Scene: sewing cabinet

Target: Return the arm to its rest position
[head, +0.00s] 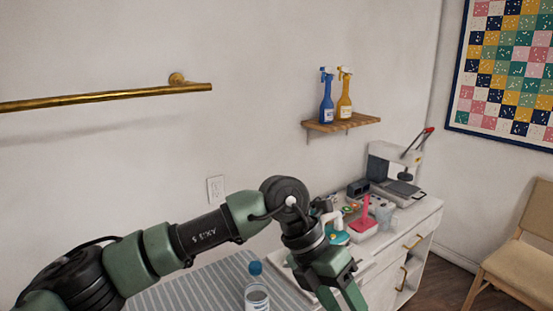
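My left arm (205,233) reaches in from the lower left, across the front of the cabinet. My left gripper (341,299) points down at the bottom edge of the head view, over the front of the cabinet top. Its two green fingers stand apart, with nothing visible between them; the tips are near or past the picture edge. My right gripper is not in view.
A clear bottle with a blue cap (257,290) stands on a grey striped mat (203,288) beside my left gripper. The white cabinet (412,238) holds sewing items and a machine (393,165) at right. A shelf (341,124) carries two spray bottles. A chair (515,245) stands right.

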